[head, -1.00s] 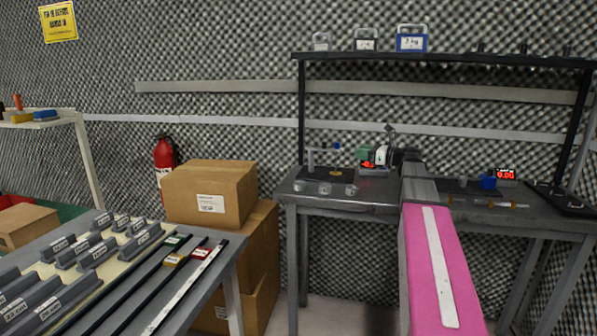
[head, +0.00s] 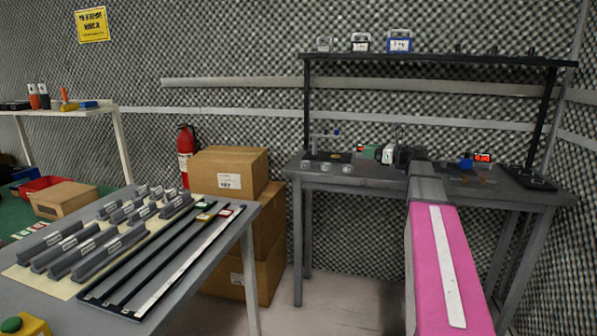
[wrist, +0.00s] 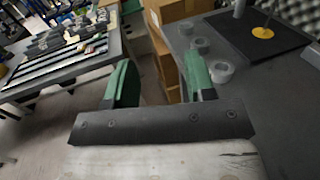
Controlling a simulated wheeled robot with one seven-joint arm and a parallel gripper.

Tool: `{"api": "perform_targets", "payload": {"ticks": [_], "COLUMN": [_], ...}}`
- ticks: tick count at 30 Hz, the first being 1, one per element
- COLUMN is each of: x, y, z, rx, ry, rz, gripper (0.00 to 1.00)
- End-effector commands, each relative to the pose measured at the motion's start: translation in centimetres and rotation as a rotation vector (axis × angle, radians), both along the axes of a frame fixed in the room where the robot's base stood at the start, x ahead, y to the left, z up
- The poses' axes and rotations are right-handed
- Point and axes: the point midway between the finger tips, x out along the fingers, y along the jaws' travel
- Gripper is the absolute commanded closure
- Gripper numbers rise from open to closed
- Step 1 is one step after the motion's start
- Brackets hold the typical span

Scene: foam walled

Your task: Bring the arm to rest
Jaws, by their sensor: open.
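My arm, with a pink, white-striped link, reaches forward over the workbench (head: 380,178) in the head view. My gripper (wrist: 160,82) shows in the wrist view with its two green fingers spread wide. Nothing is between the fingers. In the head view the gripper's end is small and partly hidden by my own arm. In the wrist view the gripper is beside the workbench edge, with several grey round pieces (wrist: 221,70) on the bench to its right.
A table with labelled grey blocks and long dark rails (head: 165,262) stands at the left. Stacked cardboard boxes (head: 229,172) and a red fire extinguisher (head: 186,150) stand between table and bench. A shelf with weights (head: 399,41) spans above the bench.

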Motion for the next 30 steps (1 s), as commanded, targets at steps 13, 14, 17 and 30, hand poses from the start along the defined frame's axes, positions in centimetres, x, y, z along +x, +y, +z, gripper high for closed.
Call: {"api": "perform_targets", "payload": {"ticks": [13,14,17,30], "x": [-1.4,-1.6,-2.4,-12.8], "y": [2.7,3.0,4.0,9.6], "z": [-6.1,-6.8,-9.4,-29.1], "rx": [-0.215,-0.239,-0.332,-1.085], "ry": [-0.06,-0.066,-0.095,-0.401], "rz": [0.02,0.025,0.045,0.481], "gripper": [0.5,0.5,0.5,0.5]}}
